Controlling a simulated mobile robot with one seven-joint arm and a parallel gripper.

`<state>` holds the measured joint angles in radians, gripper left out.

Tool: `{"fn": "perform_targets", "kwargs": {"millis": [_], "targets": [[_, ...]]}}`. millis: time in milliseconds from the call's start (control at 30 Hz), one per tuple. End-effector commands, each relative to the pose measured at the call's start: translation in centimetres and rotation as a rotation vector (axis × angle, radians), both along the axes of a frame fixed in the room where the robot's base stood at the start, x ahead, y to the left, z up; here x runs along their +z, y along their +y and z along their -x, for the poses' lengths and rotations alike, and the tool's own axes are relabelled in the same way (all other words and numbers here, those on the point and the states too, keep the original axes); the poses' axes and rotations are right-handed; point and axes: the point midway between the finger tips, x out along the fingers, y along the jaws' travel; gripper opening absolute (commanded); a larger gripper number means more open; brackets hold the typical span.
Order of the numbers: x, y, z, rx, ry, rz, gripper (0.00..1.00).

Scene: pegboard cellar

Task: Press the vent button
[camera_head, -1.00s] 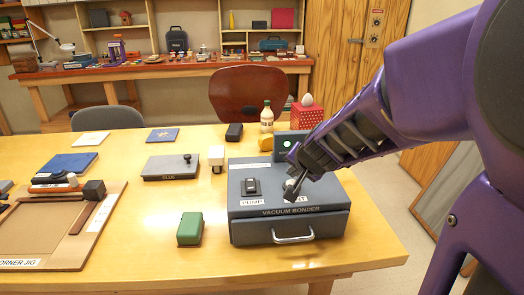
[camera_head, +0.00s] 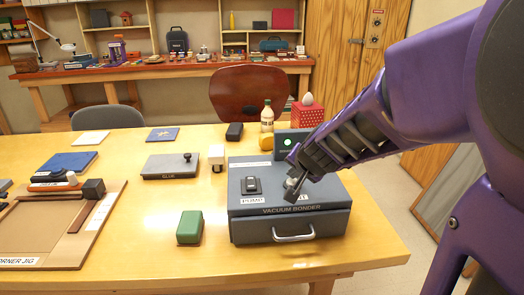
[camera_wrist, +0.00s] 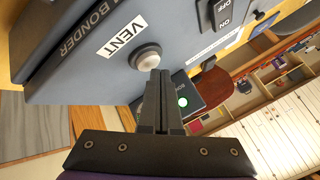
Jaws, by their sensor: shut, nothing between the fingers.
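The vacuum bonder (camera_head: 248,211) is a blue-grey box with a front drawer handle, near the right end of the yellow table. In the wrist view, the vent button (camera_wrist: 146,57) is a round pale cap in a dark ring beside the VENT label (camera_wrist: 122,36). My gripper (camera_head: 290,198) is shut and empty over the bonder's top at the button. Its fingertips also show in the wrist view (camera_wrist: 158,74), right at the button's edge; I cannot tell whether they touch it.
The PUMP rocker switch (camera_head: 251,186) sits left of the button. A panel with a lit green lamp (camera_head: 287,142) stands behind. A green block (camera_head: 190,228), a glue plate (camera_head: 170,168) and a corner jig (camera_head: 100,240) lie left. A bottle (camera_head: 267,113) stands behind.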

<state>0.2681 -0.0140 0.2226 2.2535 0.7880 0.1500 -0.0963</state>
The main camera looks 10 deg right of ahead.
Motion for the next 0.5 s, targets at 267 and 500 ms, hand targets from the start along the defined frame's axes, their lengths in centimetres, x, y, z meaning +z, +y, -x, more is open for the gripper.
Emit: {"fn": "perform_targets", "kwargs": {"millis": [267,500], "targets": [[-0.4,0.03,0.0,0.0,0.0,-0.002,0.0],[-0.7,0.04,0.0,0.001,0.001,-0.002,0.0]]}}
